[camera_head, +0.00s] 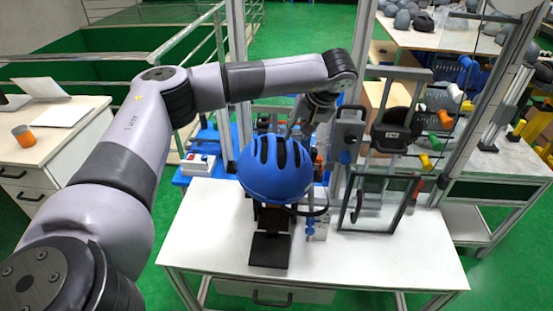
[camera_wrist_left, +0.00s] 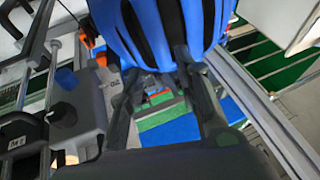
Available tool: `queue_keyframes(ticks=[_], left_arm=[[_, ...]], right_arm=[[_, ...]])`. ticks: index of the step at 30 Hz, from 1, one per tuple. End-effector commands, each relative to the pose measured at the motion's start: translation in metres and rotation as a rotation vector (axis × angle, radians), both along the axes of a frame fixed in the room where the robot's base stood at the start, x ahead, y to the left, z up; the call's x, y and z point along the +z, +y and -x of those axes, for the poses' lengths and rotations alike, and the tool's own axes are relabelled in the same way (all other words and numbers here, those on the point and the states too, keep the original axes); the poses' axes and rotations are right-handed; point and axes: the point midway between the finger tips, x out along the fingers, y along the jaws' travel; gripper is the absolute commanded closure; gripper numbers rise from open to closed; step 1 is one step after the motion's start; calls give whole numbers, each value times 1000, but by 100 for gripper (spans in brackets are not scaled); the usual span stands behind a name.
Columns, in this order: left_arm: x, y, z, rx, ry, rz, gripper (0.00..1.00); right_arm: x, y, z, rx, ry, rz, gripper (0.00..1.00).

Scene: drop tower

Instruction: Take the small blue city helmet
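The blue city helmet (camera_head: 275,168) sits on a dark stand (camera_head: 270,245) on the white table, with its dark vents showing. It fills the top of the left wrist view (camera_wrist_left: 165,25). My left arm reaches over from the left, and my left gripper (camera_head: 297,131) is just behind the helmet, partly hidden by it. In the left wrist view the left gripper (camera_wrist_left: 156,68) has its two fingers apart, with a gap between them. The fingertips overlap the helmet's lower edge; I cannot tell whether they touch it. My right gripper is not in view.
The white table (camera_head: 350,262) is clear at its front right. A metal frame post (camera_head: 239,60) stands behind the helmet. A dark-framed clear panel (camera_head: 378,203) and grey drop-tower parts (camera_head: 346,135) stand close on the right. Several helmets lie on a table at the back right.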

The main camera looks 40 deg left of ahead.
Motion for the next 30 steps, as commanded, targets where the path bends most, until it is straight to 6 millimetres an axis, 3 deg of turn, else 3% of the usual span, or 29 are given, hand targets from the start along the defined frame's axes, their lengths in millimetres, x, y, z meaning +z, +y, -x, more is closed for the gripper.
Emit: queue_keyframes(ticks=[5,12,21,30], left_arm=[[-11,8,-1,2,5,-1,69],[-42,23,-6,2,3,0,69],[-48,25,-7,-1,1,0,69],[-47,25,-7,0,1,1,89]], right_arm=[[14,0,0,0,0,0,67],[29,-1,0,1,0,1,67],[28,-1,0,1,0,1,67],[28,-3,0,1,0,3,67]])
